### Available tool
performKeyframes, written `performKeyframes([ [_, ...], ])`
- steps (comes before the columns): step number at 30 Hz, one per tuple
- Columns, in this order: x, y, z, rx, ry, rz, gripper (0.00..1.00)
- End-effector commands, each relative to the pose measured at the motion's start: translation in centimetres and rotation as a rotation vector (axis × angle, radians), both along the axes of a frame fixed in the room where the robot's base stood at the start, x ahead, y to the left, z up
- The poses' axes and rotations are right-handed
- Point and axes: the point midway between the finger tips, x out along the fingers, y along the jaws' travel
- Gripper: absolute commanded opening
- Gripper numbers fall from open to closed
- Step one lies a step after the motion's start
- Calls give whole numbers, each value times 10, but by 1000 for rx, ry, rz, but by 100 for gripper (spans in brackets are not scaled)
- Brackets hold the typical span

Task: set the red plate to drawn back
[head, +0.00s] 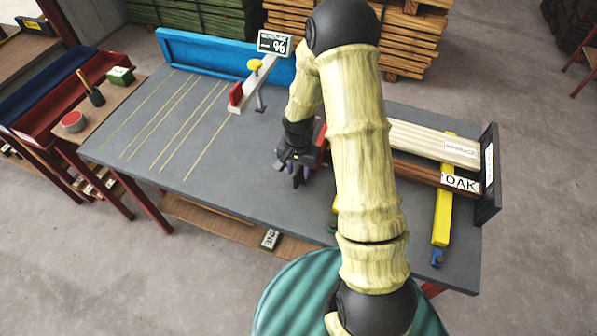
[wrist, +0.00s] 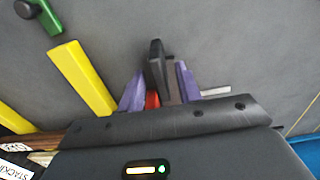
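The red plate (head: 321,143) shows as a narrow red strip at the left ends of the boards, mostly hidden behind my arm. In the wrist view a bit of red (wrist: 152,101) shows between my fingers, behind a dark upright handle-like piece (wrist: 156,66). My gripper (head: 298,178) points down at the bench just left of and in front of the red strip. In the wrist view its purple fingers (wrist: 160,85) stand apart on either side of the dark piece. Whether they press on it cannot be told.
Boards labelled spruce (head: 430,144) and oak (head: 420,174) lie on yellow rails (head: 443,215) against a dark end stop (head: 488,175). A meter arm with a red end block (head: 236,95) stands left. The grey bench top (head: 240,160) is clear left of my gripper.

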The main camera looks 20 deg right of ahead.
Motion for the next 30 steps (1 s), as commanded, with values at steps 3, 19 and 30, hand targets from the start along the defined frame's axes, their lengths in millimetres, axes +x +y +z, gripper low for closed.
performKeyframes([
  [3,0,0,-14,0,1,1,35],
  [19,1,0,-22,0,-1,0,9],
  [30,4,4,-23,0,-2,2,0],
])
